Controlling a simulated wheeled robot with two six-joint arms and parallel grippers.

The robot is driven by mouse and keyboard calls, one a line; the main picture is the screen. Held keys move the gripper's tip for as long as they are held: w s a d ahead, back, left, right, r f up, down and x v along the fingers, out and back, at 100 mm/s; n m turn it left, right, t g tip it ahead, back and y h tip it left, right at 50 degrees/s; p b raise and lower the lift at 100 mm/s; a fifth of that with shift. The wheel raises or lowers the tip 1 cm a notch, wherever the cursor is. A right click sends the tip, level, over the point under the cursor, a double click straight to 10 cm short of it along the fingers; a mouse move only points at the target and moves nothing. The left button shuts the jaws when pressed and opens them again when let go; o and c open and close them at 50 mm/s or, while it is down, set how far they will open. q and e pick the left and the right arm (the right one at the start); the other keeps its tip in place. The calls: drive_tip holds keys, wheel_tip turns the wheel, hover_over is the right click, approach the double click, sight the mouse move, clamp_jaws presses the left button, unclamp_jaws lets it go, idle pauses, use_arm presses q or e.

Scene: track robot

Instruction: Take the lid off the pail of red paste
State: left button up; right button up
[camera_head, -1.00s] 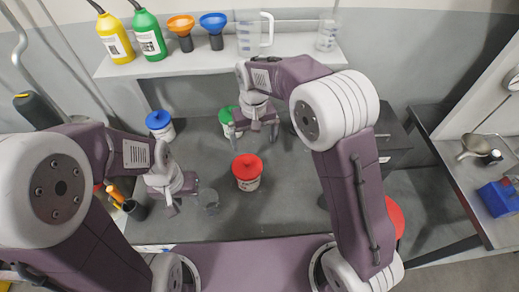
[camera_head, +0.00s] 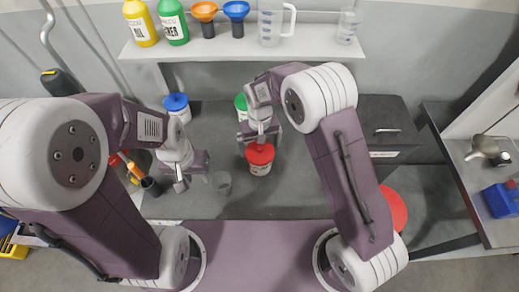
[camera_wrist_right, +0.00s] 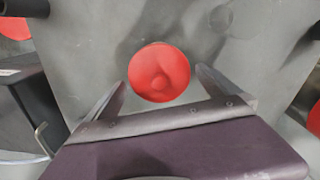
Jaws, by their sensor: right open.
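My right gripper (camera_head: 259,137) is over the back of this pail. In the wrist view my right gripper (camera_wrist_right: 161,77) is open, with its fingers on either side of the lid and a visible gap on each side. My left gripper (camera_head: 193,180) is left of the pail, empty, with its fingers apart.
A blue-lidded pail (camera_head: 176,104) and a green-lidded pail (camera_head: 241,102) stand behind. A shelf (camera_head: 205,48) with bottles, funnels and jugs is at the back. A dark drawer unit (camera_head: 385,130) is right.

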sight(260, 150)
drive_tip(key=shift+w+d+f, duration=0.15)
drive_tip(key=shift+w+f, duration=0.05)
drive_tip(key=shift+f, duration=0.5)
drive_tip(key=shift+s, duration=0.1)
drive_tip(key=c, duration=1.1)
drive_tip(key=shift+o, duration=0.2)
drive_tip(key=shift+r, duration=0.15)
drive_tip(key=shift+r, duration=0.25)
drive_tip(key=r, duration=0.2)
drive_tip(key=s+r+b, duration=0.1)
drive_tip(key=r, duration=0.1)
drive_tip(key=shift+b, duration=0.3)
drive_tip(key=s+d+r+b, duration=0.2)
drive_tip(key=s+r, duration=0.4)
drive_tip(key=s, duration=0.4)
drive_tip(key=shift+s+d+r, duration=0.15)
drive_tip(key=shift+d+r, duration=0.05)
drive_tip(key=shift+d, duration=0.25)
